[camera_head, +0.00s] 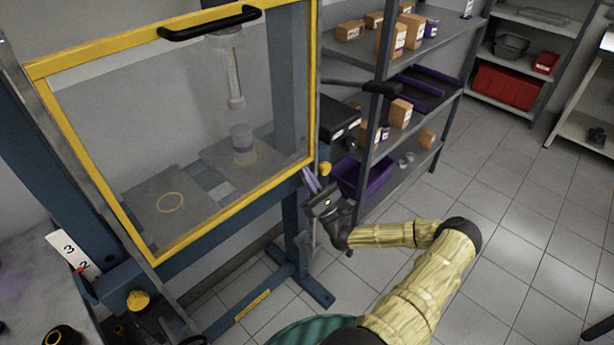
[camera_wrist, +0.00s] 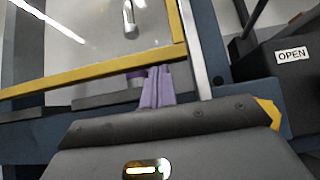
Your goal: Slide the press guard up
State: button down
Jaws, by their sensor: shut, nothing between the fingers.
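The press guard (camera_head: 180,15) is a clear panel in a yellow frame with a black handle (camera_head: 209,22) along its top bar. It covers the front of the blue press, and its lower edge hangs across the press bed. My gripper (camera_head: 310,180) is at the guard's lower right corner, with its purple fingers closed together and empty. In the wrist view the fingers (camera_wrist: 158,85) point up at the yellow bottom bar (camera_wrist: 90,72), close to its right corner. I cannot tell whether they touch it.
Behind the guard are the press ram (camera_head: 234,80), a pale cylinder (camera_head: 242,145) and flat plates. A dark box labelled OPEN (camera_wrist: 291,54) stands right of the guard. Shelves with boxes (camera_head: 400,38) stand further right. The tiled floor (camera_head: 510,200) at right is clear.

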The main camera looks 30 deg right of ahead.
jog(key=shift+d+r, duration=0.1)
jog(key=shift+r, duration=0.45)
jog(key=shift+r, duration=0.1)
jog(key=s+f+b, duration=0.2)
jog(key=s+f, duration=0.1)
jog(key=f, duration=0.3)
jog(key=s+d+f+b, duration=0.1)
jog(key=s+f, duration=0.3)
jog(key=f, duration=0.2)
jog(key=shift+d+b, duration=0.3)
jog(key=shift+b, duration=0.1)
